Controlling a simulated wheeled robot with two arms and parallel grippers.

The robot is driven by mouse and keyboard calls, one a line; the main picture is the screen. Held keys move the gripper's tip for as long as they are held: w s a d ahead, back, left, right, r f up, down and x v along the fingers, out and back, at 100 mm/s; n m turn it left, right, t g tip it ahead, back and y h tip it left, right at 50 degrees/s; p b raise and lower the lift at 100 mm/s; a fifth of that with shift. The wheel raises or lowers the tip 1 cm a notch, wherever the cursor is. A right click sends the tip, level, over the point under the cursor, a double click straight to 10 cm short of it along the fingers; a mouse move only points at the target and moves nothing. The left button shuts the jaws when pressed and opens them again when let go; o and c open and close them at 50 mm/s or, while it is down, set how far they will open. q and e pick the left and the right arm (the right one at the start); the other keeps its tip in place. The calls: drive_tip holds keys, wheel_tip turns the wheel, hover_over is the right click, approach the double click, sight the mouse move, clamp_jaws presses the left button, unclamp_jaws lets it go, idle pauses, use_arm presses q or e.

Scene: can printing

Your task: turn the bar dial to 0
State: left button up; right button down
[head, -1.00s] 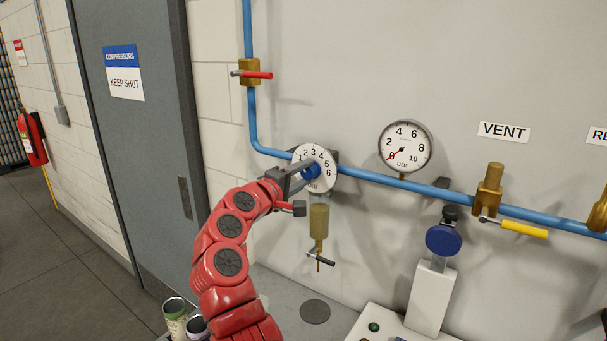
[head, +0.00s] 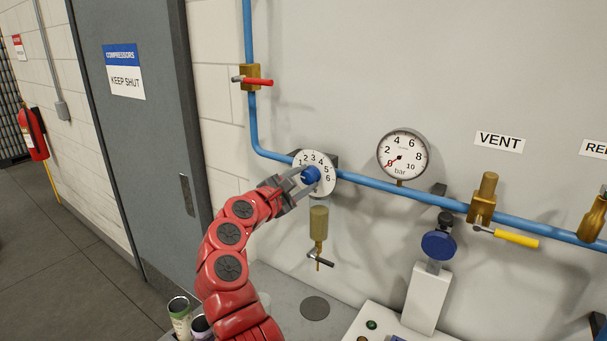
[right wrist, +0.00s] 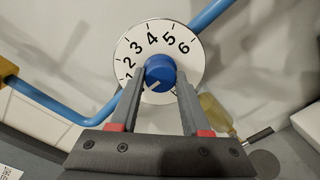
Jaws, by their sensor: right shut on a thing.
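The bar dial (head: 326,163) is a round white face on the blue pipe, numbered up to 6, with a blue knob (head: 310,174) at its centre. My right gripper (head: 304,177) reaches it from the lower left and is shut on the knob. In the right wrist view the two fingers (right wrist: 160,84) lie on either side of the knob (right wrist: 160,72). A short white mark on the knob points to the lower left, below the 1. The left finger hides part of the scale there, so I cannot read the 0. My left gripper is out of view.
A pressure gauge (head: 402,157) to the right has its red needle near 0. A red-handled valve (head: 250,76) is above left, and a brass filter (head: 318,226) hangs below the dial. A yellow-handled vent valve (head: 483,200) is farther right.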

drive_tip(key=shift+r+n+p, duration=0.15)
drive_tip(key=shift+n+p, duration=0.15)
drive_tip(key=shift+n, duration=0.2)
drive_tip(key=c, duration=0.7)
unclamp_jaws()
drive_tip(key=o, duration=0.3)
drive_tip(key=shift+w, duration=0.1)
drive_tip(key=shift+o, duration=0.2)
drive_tip(key=shift+s+a+f+b, duration=0.2)
drive_tip(key=shift+s+a+b, duration=0.05)
drive_tip(key=shift+s+b, duration=0.1)
drive_tip(key=b+v, duration=0.6)
drive_tip(key=v, duration=1)
drive_tip(key=shift+s+a+r, duration=0.15)
drive_tip(key=shift+s, duration=0.05)
